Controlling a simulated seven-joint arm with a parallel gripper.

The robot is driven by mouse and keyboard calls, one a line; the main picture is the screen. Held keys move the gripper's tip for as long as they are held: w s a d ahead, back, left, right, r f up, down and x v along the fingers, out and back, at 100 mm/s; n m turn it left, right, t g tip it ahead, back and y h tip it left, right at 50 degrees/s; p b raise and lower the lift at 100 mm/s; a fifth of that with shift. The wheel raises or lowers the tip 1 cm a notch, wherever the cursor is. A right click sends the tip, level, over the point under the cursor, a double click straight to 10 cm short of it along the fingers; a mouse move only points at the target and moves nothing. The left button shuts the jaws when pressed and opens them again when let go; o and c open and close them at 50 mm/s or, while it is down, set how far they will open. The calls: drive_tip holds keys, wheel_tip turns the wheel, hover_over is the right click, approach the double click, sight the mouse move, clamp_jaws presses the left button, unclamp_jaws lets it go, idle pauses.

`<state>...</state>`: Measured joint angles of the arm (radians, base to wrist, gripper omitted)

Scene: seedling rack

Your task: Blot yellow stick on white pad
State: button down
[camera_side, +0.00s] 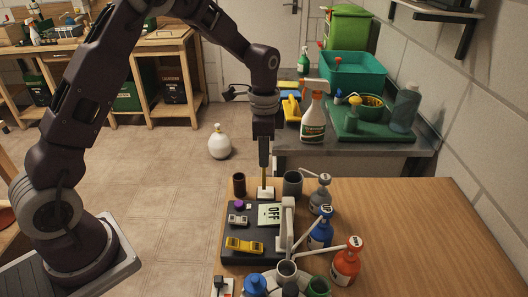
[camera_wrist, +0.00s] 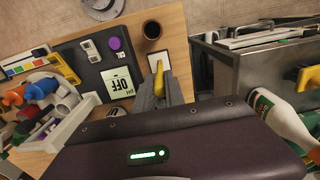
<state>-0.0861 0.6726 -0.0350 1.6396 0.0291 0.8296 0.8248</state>
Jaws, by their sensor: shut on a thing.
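The yellow stick (camera_side: 264,181) is held upright under my gripper (camera_side: 264,166), which is shut on its upper part. In the wrist view the stick (camera_wrist: 160,80) shows between the fingers of my gripper (camera_wrist: 158,90). Its lower end is over the small white pad (camera_side: 268,194) and appears to touch it. In the wrist view the pad (camera_wrist: 156,58) lies just beyond the fingers, partly covered by the stick and gripper.
A dark cup (camera_side: 239,186) stands left of the pad and a grey cup (camera_side: 292,185) right of it. A black tray (camera_side: 232,226) with an OFF display (camera_side: 270,214) lies in front. Spouted bottles, including a blue one (camera_side: 320,233), stand right. The table's far right is clear.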

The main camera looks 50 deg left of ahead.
drive_tip(key=shift+f, duration=0.6)
idle(1.4)
